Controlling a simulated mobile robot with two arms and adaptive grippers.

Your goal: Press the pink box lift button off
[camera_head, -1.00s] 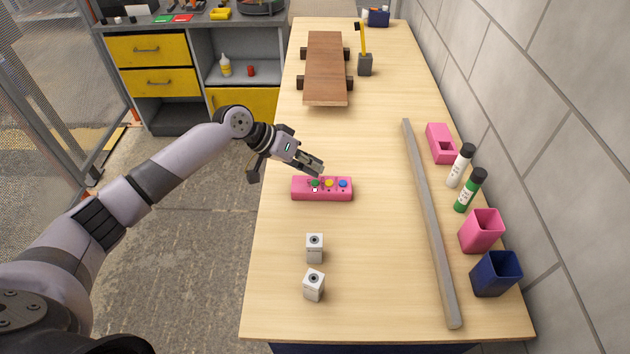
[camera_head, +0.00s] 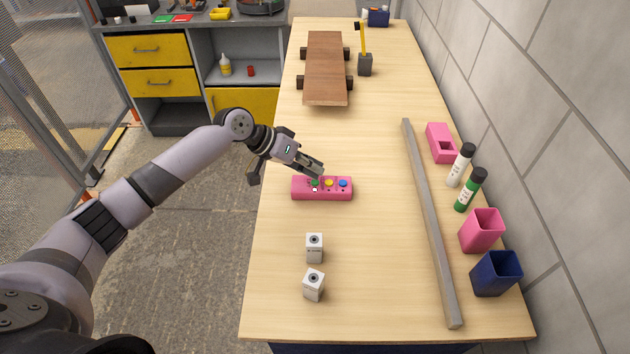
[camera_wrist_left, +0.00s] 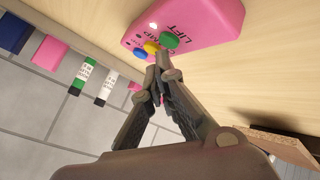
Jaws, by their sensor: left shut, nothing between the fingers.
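The pink box (camera_head: 322,194) lies on the wooden table, with green, yellow and blue buttons on top. In the left wrist view the pink box (camera_wrist_left: 205,22) shows the word LIFT by the green button (camera_wrist_left: 169,40); a small white light sits near that button. My left gripper (camera_head: 321,173) is shut and empty, its fingertips just above the back edge of the box near the green and yellow buttons. In the left wrist view the fingertips (camera_wrist_left: 162,62) are close to the green button; I cannot tell whether they touch it. My right gripper is not in view.
A long grey bar (camera_head: 430,220) lies right of the box. Two small white blocks (camera_head: 314,248) stand in front. A brown wheeled board (camera_head: 326,70) lies behind. Bottles and cups line the wall side. The table (camera_head: 375,270) is clear between box and bar.

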